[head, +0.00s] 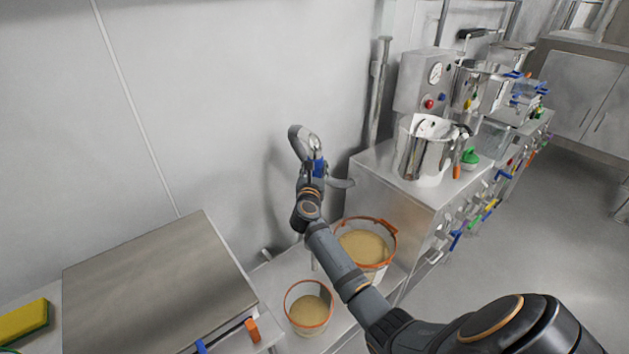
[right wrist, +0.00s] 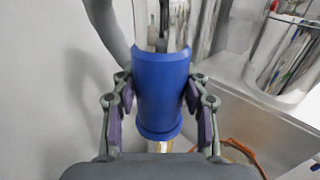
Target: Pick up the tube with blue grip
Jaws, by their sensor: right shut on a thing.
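The tube with the blue grip (head: 319,168) is in my right gripper (head: 318,161), up by the pale wall in the middle of the head view. In the right wrist view its shiny metal upper part (right wrist: 162,28) rises out of the blue sleeve. My right gripper's fingers (right wrist: 160,100) stand on both sides of the blue sleeve, shut on it. The tube looks roughly upright in the right wrist view. Its lower end is mostly hidden behind the gripper. My left gripper is not in view.
Two orange-rimmed tubs of tan powder, a larger (head: 364,246) and a smaller (head: 308,308), stand below. A steel cabinet (head: 388,192) carrying a steel pot (head: 424,155) is to the right. A flat grey-topped box (head: 155,285) is at the lower left, beside a yellow sponge (head: 24,321).

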